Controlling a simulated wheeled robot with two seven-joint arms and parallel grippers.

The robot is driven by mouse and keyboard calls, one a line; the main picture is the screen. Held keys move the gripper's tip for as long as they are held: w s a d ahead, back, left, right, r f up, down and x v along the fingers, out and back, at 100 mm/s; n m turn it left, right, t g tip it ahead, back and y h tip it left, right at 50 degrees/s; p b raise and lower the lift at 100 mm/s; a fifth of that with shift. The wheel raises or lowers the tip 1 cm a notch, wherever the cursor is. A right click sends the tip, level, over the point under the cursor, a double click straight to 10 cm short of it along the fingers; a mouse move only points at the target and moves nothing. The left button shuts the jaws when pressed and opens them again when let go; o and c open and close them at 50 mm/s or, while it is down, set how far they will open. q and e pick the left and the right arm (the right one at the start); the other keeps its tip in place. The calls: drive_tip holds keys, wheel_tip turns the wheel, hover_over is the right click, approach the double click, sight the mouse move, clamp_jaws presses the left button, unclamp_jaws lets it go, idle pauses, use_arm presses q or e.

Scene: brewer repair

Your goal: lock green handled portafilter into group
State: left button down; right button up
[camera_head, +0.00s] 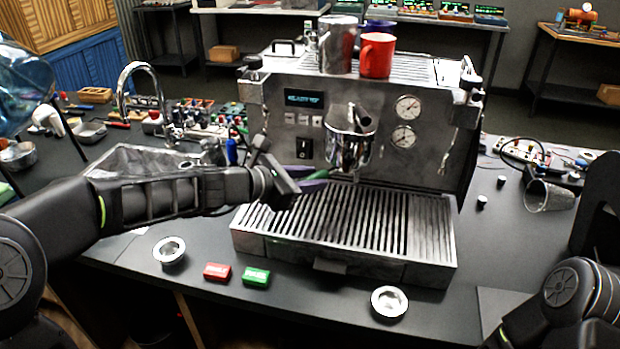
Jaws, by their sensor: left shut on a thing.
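The espresso machine (285,118) stands in the middle of the bench, with its chrome group (350,147) on the front. My left gripper (294,182) is in front of the machine, left of the group, and shut on a handle. Green shows on this handle (304,169), which points toward the group; a purple strip shows just below it. The gripper hides much of the handle. I cannot tell whether the portafilter's basket is seated in the group. My right arm shows at the lower right, but its gripper is out of the picture.
A slatted drip tray (350,268) lies below the group. Red (217,271) and green (256,277) blocks and metal cups (169,251) (389,302) are along the front edge. A red mug (377,55) stands on top of the machine. A tipped metal cup (549,196) lies at the right.

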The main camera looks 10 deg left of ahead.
use_arm(q)
drive_tip(key=shift+r+p, duration=0.45)
drive_tip(key=shift+r, duration=0.35)
idle(1.5)
idle(0.9)
drive_tip(key=shift+s+d+f+n+y+b, duration=0.25)
drive_tip(key=shift+d+n+y+b, duration=0.15)
drive_tip(key=shift+b, duration=0.65)
drive_tip(key=shift+s+d+r+n+t+y+b, duration=0.2)
drive_tip(key=shift+n+t+y+b, duration=0.1)
drive_tip(key=shift+t, duration=0.1)
drive_tip(key=shift+a, duration=0.1)
drive_tip(key=shift+s+d+f+n+y+b, duration=0.15)
drive_tip(key=shift+d+n+y+b, duration=0.15)
drive_tip(key=shift+b, duration=0.35)
drive_tip(key=shift+s+d+r+n+t+y+b, duration=0.2)
drive_tip(key=shift+d+n+t+y+b, duration=0.05)
drive_tip(key=shift+n+t+y+b, duration=0.15)
